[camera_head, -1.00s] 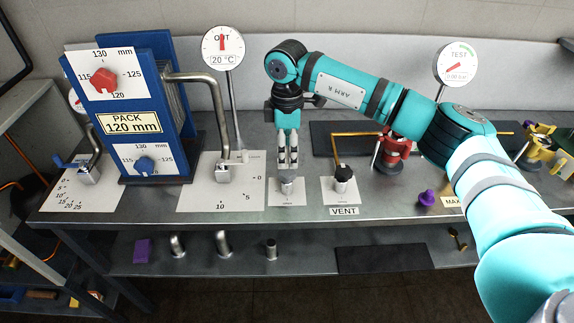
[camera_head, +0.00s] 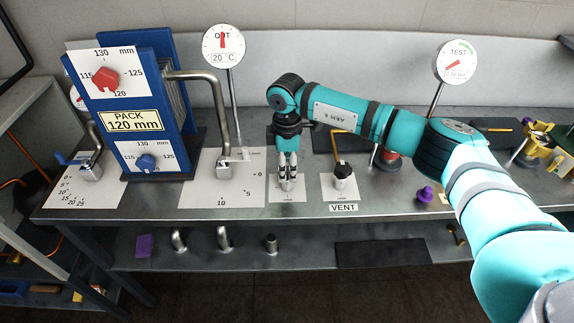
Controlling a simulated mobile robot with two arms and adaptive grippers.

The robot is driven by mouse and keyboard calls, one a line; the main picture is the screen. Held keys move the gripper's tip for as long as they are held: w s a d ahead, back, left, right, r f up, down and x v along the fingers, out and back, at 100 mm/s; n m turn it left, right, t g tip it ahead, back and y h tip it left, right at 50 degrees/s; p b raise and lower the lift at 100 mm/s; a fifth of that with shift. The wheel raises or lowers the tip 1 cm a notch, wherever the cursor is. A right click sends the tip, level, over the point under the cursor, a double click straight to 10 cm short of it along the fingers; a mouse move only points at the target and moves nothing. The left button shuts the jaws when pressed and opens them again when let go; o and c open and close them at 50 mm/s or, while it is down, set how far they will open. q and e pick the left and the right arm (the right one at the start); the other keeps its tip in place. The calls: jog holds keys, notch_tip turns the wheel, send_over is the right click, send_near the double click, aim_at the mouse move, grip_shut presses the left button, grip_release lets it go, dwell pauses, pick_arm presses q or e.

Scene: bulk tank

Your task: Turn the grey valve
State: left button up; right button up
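A grey-handled valve (camera_head: 223,171) stands on a white scale plate marked 0, 5 and 10, at the foot of a bent grey pipe. Its grey lever (camera_head: 241,155) points right, toward the back. My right gripper (camera_head: 287,187) points straight down, to the right of this valve and apart from it. Its fingertips are close together at a small grey fitting on a narrow white plate (camera_head: 287,197). The fingers hide most of this fitting, so I cannot tell whether they grip it. My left gripper is not in view.
A blue "PACK 120 mm" unit (camera_head: 136,122) stands left, with a blue-levered valve (camera_head: 88,170) beside it. Right of my gripper are a black-topped VENT fitting (camera_head: 343,177) and a purple knob (camera_head: 424,194). The OUT gauge (camera_head: 223,45) stands behind. The bench front is mostly clear.

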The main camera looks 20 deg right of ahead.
jog(key=c, duration=0.5)
